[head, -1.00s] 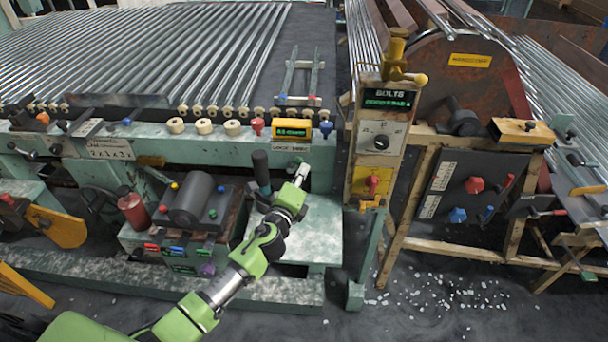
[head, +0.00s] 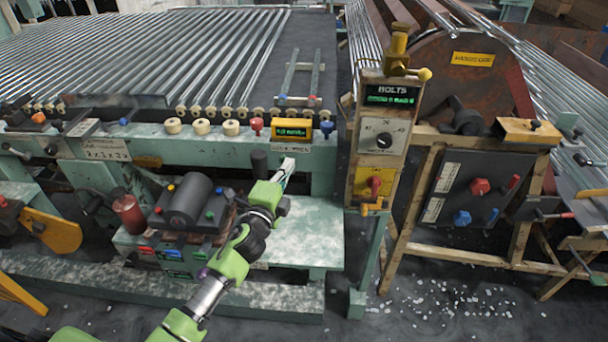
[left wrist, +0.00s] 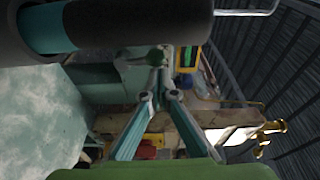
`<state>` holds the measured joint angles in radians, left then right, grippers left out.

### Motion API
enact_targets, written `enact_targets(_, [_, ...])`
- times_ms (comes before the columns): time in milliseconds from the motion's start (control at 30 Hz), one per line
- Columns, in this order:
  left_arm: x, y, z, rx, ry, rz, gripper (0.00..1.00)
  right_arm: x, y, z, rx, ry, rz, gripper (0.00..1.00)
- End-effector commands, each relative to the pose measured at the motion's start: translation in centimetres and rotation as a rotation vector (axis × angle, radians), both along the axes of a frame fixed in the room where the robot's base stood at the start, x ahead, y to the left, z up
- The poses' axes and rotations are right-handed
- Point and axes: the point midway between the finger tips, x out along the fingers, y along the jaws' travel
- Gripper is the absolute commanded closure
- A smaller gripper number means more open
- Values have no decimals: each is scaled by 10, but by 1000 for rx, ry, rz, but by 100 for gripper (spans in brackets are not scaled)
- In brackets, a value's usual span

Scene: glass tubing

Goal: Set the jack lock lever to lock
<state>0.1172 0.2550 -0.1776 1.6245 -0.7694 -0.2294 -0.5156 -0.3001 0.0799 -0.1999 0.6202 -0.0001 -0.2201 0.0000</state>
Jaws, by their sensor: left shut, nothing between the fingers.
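My left gripper (head: 287,166) is shut and empty, at the front of the pale green machine. A dark upright cylindrical handle (head: 259,161), which looks like the jack lock lever, stands just left of it; its lower part is hidden behind my gripper. In the left wrist view my fingers (left wrist: 159,90) come together at the tips. A large dark cylinder with a teal end (left wrist: 130,24), probably the same handle, crosses the top, apart from the fingers. My right gripper is not in view.
A control box (head: 196,205) with a dark cylinder and coloured buttons stands left of my arm. A yellow display (head: 292,129) sits above my gripper. The BOLTS panel (head: 383,130) stands to the right. The green plate (head: 315,240) below is clear.

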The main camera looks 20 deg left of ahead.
Motion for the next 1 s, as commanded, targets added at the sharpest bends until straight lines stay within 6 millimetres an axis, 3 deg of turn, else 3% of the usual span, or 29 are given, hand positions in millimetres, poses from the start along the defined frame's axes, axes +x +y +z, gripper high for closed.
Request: enact_targets(1000, [-3,14,-2,2,1,3,100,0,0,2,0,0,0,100])
